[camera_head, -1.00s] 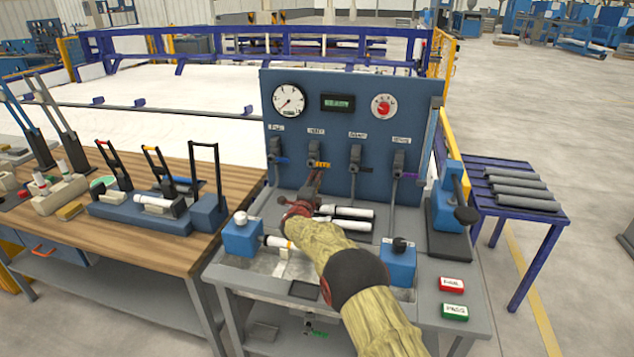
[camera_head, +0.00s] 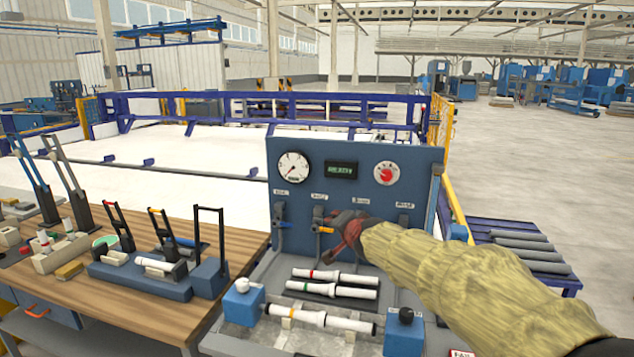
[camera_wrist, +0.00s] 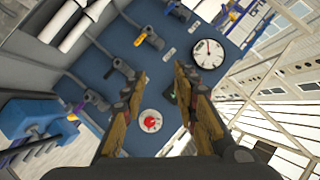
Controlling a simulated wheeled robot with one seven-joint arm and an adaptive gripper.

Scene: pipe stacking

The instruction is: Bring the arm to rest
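My gripper (camera_head: 347,234) is raised in front of the blue gauge panel (camera_head: 330,152), with my sleeved arm reaching in from the right. In the wrist view my gripper (camera_wrist: 162,80) has its two fingers spread apart with nothing between them. The panel with its white dial (camera_wrist: 208,53) and red knob (camera_wrist: 150,121) shows beyond the fingers. Two white pipes (camera_head: 335,276) lie side by side on the bench below, apart from my gripper. Another white pipe (camera_head: 320,318) lies in front of them between two blue blocks.
Valves with coloured handles (camera_head: 281,220) line the panel close to my gripper; my arm hides some. A wooden table (camera_head: 150,290) with clamps stands at the left. A blue rack (camera_head: 560,283) with grey pipes stands at the right, partly behind my arm.

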